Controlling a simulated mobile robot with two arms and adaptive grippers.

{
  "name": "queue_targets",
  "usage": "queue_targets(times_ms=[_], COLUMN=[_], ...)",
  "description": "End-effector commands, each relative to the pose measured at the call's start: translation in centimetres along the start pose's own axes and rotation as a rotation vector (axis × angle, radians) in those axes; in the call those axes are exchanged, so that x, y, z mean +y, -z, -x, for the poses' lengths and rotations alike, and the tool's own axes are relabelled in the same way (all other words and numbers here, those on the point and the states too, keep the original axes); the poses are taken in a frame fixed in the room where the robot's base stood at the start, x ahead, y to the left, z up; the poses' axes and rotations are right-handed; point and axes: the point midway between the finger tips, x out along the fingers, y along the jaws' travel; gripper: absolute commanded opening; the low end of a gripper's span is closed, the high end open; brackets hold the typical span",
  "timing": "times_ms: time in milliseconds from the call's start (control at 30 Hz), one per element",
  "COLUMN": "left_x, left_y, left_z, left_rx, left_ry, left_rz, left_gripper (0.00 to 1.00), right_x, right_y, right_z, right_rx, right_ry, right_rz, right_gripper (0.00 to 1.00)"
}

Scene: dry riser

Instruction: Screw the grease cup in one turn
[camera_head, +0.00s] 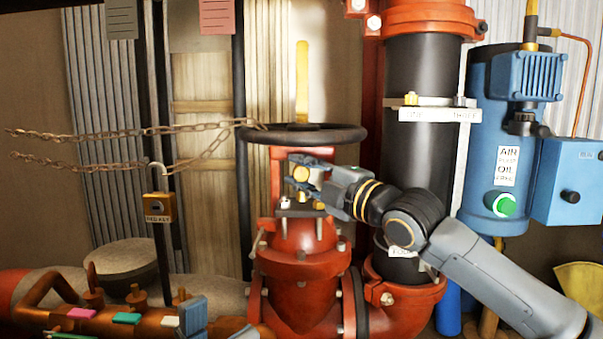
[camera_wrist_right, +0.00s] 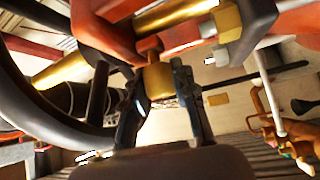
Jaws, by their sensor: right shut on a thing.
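The grease cup (camera_head: 301,174) is a small brass piece at the front of the red valve's yoke, below the black handwheel. My right gripper (camera_head: 294,171) reaches in from the right and is shut on it, one finger above and one below. In the right wrist view the brass cup (camera_wrist_right: 158,82) sits between the two dark fingers (camera_wrist_right: 159,72), with an orange-brown stem beyond it. Its threads are hidden.
The handwheel (camera_head: 304,134) is close above my right gripper, and bolts on the valve bonnet (camera_head: 303,235) are just below. A black pipe (camera_head: 426,75) stands behind my arm. A chain (camera_head: 110,133) and brass padlock (camera_head: 158,207) hang left. A blue oiler tank (camera_head: 480,150) stands right.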

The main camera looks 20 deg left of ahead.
Motion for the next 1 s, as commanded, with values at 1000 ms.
queue_targets(times_ms=[1000], left_x=[-0.09], left_y=[0.22], left_z=[0.46], left_rx=[-0.034], left_ry=[0.016], left_rz=[0.004], left_gripper=[0.44], right_x=[-0.18], right_y=[0.09], right_z=[-0.07], right_rx=[0.000], right_ry=[-0.404], right_rz=[-0.411], right_gripper=[0.00])
